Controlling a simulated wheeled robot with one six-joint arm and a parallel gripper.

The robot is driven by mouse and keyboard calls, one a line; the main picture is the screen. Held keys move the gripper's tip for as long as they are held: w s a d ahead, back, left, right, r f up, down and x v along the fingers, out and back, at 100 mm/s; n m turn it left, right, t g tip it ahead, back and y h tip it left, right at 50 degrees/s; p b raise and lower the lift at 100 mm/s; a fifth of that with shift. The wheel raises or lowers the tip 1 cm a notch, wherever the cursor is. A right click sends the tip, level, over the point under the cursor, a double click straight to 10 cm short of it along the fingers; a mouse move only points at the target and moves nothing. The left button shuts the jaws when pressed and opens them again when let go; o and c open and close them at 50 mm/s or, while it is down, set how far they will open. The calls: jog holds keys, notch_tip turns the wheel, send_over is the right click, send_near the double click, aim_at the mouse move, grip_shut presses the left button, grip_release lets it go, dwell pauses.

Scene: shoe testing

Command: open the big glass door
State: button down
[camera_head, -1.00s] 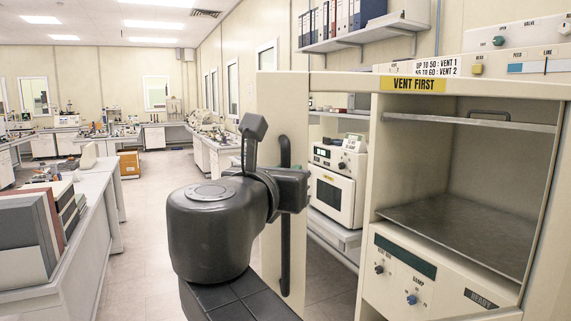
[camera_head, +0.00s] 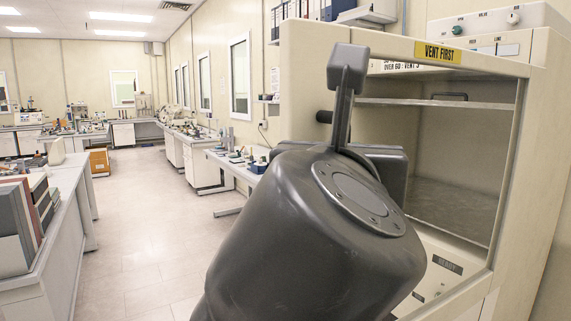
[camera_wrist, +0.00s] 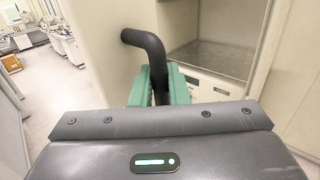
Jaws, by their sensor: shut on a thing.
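The big glass door has a cream frame (camera_head: 303,75) with a yellow "VENT FIRST" label (camera_head: 438,51) on its top rail. The cabinet inside shows through the glass. The dark handle (camera_wrist: 150,50) stands on the door's left side. Its bent upper end also shows in the head view (camera_head: 323,116). My gripper (camera_wrist: 160,86) is shut on the handle, with a green pad on either side of it. In the head view my arm hides the gripper and most of the handle. How far the door stands from the cabinet is hard to tell.
The cabinet holds a metal shelf (camera_head: 455,205); a control box (camera_head: 490,25) sits on top. The floor (camera_head: 150,250) to the left is clear. A bench with binders (camera_head: 20,220) stands at far left, and long benches (camera_head: 205,165) line the wall.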

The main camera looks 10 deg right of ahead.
jog(key=shift+s+d+f, duration=0.1)
jog(key=shift+s+f, duration=0.2)
jog(key=shift+f, duration=0.35)
jog(key=c, duration=1.5)
grip_release()
jog(key=shift+w+d, duration=0.1)
jog(key=shift+r, duration=0.2)
